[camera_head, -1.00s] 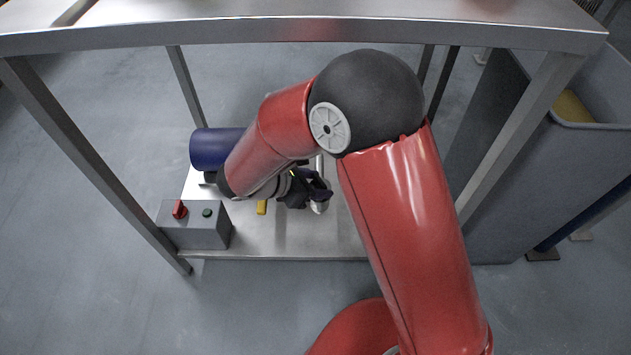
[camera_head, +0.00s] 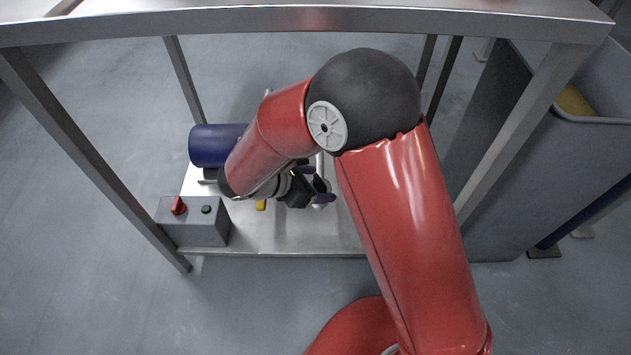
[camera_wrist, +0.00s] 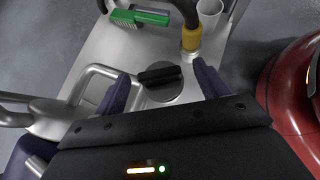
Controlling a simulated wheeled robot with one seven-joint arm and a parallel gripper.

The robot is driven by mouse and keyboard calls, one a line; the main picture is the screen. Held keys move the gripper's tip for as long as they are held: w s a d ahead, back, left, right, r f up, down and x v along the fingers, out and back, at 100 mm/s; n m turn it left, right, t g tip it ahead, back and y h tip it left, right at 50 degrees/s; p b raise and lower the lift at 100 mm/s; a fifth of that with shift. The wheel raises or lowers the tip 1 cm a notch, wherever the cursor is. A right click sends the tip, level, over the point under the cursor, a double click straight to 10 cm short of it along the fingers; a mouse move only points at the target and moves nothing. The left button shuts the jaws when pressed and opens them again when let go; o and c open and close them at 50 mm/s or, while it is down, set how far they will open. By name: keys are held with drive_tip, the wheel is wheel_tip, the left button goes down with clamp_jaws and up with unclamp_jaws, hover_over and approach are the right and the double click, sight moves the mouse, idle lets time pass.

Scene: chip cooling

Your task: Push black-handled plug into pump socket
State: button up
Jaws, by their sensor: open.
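The black-handled plug (camera_wrist: 160,76) shows in the wrist view as a short black bar across a round grey metal disc. It lies between the two purple fingertips of my gripper (camera_wrist: 163,72), with a gap on each side. My gripper is open and holds nothing. Whether the plug is fully seated in the pump socket cannot be told, as the socket's rim is not distinct from the disc. In the head view my gripper (camera_head: 315,184) is low over the shelf under the table, and the plug cannot be made out there.
A yellow-collared pipe (camera_wrist: 191,38) stands just beyond the plug; bent metal pipes (camera_wrist: 95,85) are at left. A blue cylinder (camera_head: 216,146) and grey control box (camera_head: 195,222) stand at the shelf's left.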

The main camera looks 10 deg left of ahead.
drive_tip(key=p+v, duration=0.1)
drive_tip(key=v, duration=0.7)
drive_tip(key=shift+p, duration=0.3)
drive_tip(key=shift+f, duration=0.1)
drive_tip(key=d+r+m+g+y, duration=0.1)
drive_tip(key=d+r+m+g, duration=0.1)
drive_tip(key=d+r+m, duration=0.6)
drive_tip(key=d+r+m+g+y, duration=0.1)
drive_tip(key=d+r+m+g, duration=0.25)
drive_tip(key=d, duration=0.85)
drive_tip(key=s+d+r+m+t+y, duration=0.5)
drive_tip(key=s+d+m, duration=0.6)
drive_tip(key=m, duration=0.5)
wheel_tip(320, 180, up, 13)
drive_tip(key=w+g+p, duration=0.1)
drive_tip(key=p, duration=1)
drive_tip(key=shift+w+d+n+p, duration=0.2)
drive_tip(key=shift+n+p, duration=0.15)
drive_tip(key=shift+f, duration=0.1)
